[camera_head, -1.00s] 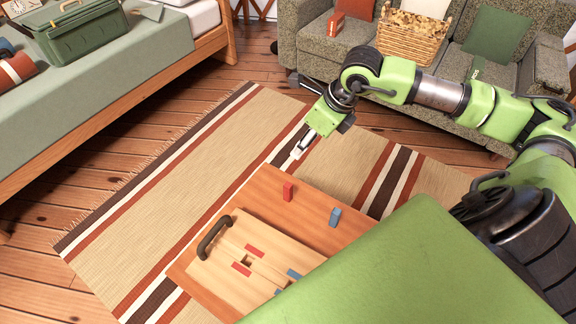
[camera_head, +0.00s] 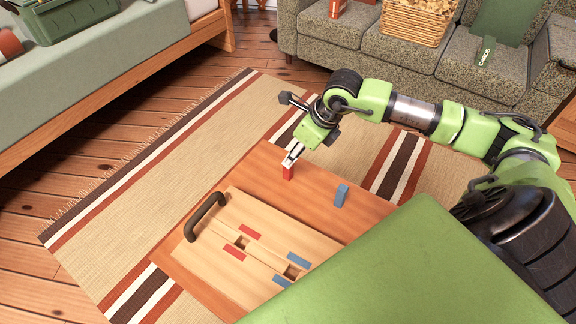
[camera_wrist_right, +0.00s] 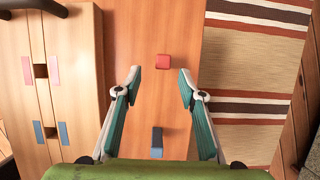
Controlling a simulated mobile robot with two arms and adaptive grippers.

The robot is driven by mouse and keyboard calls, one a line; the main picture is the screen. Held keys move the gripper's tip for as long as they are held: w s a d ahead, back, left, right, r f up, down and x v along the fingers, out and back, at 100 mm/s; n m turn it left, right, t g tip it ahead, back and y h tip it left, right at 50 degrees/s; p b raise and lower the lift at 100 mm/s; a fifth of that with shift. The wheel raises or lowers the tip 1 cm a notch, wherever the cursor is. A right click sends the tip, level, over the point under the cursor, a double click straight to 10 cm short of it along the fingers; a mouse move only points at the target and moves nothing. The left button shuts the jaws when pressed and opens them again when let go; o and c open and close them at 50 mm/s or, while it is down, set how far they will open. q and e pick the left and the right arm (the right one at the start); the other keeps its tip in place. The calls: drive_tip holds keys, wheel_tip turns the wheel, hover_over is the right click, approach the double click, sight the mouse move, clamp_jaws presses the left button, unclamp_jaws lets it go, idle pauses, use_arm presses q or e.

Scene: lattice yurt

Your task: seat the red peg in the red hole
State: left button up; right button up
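The red peg (camera_head: 288,172) stands upright on the orange wooden table, and it also shows in the right wrist view (camera_wrist_right: 163,61). My right gripper (camera_head: 291,158) is above the peg in the head view. In the right wrist view its fingers (camera_wrist_right: 157,72) are spread open, with the peg between and slightly beyond the tips. The red hole (camera_head: 242,242) is a dark square between two red marks on the light wooden board (camera_head: 222,259). It also shows in the right wrist view (camera_wrist_right: 41,71). My left gripper is out of view.
A blue peg (camera_head: 341,195) stands on the table (camera_head: 310,205) close to the red peg. A blue-marked hole (camera_head: 291,271) is on the board. A dark arched handle (camera_head: 205,216) rises from the board's far-left edge.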

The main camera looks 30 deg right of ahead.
drive_tip(key=x, duration=0.6)
drive_tip(key=shift+w+d+r+b, duration=0.15)
drive_tip(key=shift+w+b, duration=0.15)
drive_tip(key=shift+b, duration=0.1)
drive_tip(key=shift+w+f, duration=0.2)
drive_tip(key=shift+f, duration=0.3)
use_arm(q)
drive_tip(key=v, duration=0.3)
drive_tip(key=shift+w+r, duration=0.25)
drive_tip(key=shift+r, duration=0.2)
use_arm(e)
drive_tip(key=c, duration=1)
